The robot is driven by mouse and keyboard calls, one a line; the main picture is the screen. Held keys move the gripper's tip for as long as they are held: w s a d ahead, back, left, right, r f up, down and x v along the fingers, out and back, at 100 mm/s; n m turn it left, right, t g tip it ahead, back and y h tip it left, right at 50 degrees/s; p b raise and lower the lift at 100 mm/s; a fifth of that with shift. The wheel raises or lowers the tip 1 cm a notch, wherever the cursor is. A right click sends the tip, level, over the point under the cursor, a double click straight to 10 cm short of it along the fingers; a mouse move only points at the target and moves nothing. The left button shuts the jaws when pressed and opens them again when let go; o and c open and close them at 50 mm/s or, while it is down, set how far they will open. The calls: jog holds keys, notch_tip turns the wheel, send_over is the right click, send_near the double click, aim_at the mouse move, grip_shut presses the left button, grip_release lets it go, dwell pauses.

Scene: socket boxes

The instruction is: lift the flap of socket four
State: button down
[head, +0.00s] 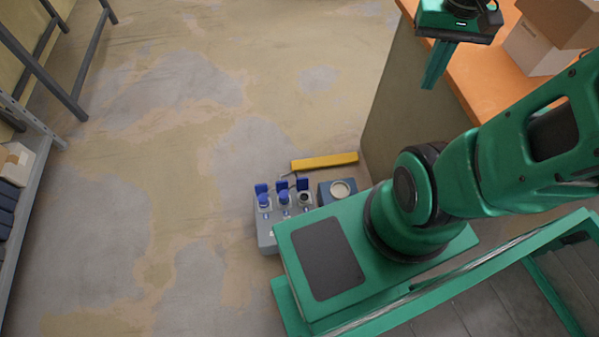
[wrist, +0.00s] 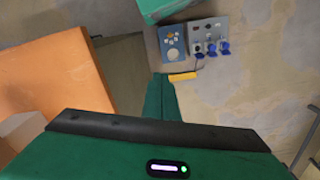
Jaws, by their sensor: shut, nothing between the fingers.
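A grey socket box (head: 268,232) stands on the floor, partly hidden by my green base in the head view. Several blue flaps (head: 282,187) stand up along its far edge. Blue parts sit in front of two of them, and a dark round opening shows at the right one. In the wrist view the same box (wrist: 207,30) is at the top, with blue parts along its lower edge. I cannot tell which socket is number four. My gripper (head: 432,84) is shut and empty, high beside the orange table, far from the box. Its closed fingers (wrist: 162,98) show in the wrist view.
A blue box (head: 328,197) with a pale round top stands right of the socket box. A yellow bar (head: 325,161) lies behind them. An orange-topped table (head: 487,75) with boxes (head: 540,48) is at right. A shelf (head: 30,185) stands at left; floor between is clear.

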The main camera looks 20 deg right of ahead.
jog(key=w+a+f+n+h, duration=0.1)
jog(key=w+a+f, duration=0.1)
jog(key=w+f, duration=0.95)
jog(key=w+a+f+n, duration=0.1)
jog(key=w+a+f, duration=0.1)
jog(key=w+f, duration=0.9)
jog(key=n+t+y, duration=0.1)
jog(key=n, duration=0.1)
send_over(302, 183)
jog(key=w, duration=0.3)
notch_tip(302, 183, down, 43)
jog(key=shift+d, duration=0.4)
jog(key=shift+s+r, duration=0.1)
jog(key=shift+s, duration=0.1)
